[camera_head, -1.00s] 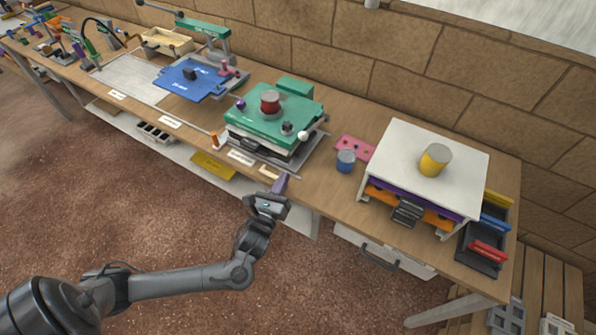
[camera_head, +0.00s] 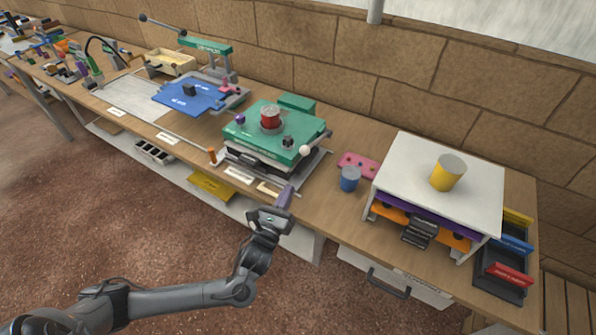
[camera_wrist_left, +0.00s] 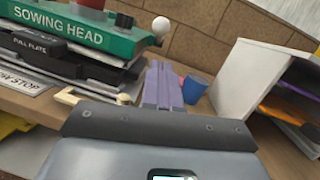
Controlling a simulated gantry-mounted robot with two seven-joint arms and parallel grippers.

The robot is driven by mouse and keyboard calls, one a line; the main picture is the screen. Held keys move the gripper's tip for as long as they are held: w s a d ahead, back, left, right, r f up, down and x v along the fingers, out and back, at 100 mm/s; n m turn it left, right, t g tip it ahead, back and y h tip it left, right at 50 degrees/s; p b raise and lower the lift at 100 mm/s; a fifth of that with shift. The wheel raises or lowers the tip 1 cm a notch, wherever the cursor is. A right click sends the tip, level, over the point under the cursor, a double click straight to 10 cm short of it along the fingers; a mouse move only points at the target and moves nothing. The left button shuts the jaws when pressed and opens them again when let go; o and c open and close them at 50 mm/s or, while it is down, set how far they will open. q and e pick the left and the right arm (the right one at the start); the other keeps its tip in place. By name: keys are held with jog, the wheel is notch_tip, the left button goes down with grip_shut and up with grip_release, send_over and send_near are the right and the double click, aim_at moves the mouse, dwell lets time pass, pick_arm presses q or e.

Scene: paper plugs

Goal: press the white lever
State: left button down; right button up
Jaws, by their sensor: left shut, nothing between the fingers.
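The green sowing head (camera_head: 262,138) sits on a dark machine on the bench. A white ball knob (camera_head: 305,150) stands out at its right front corner; it also shows in the left wrist view (camera_wrist_left: 160,25). I take this for the end of the white lever; its arm is not clear. My left gripper (camera_head: 286,190) has purple fingers, shut and empty, at the bench's front edge, in front of and below the knob. In the left wrist view the fingers (camera_wrist_left: 163,80) point forward, with the knob apart from them and above. My right gripper is not in view.
A cream handle (camera_head: 268,188) lies just left of my left fingers. A blue cup (camera_head: 349,178) and a pink plate (camera_head: 357,163) are to the right, then a white stand (camera_head: 440,160) with a yellow cylinder (camera_head: 447,173). Bare bench lies between machine and cup.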

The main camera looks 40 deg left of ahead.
pick_arm(q)
jog(key=b+x, duration=0.2)
jog(key=x, duration=0.8)
dwell(0.3)
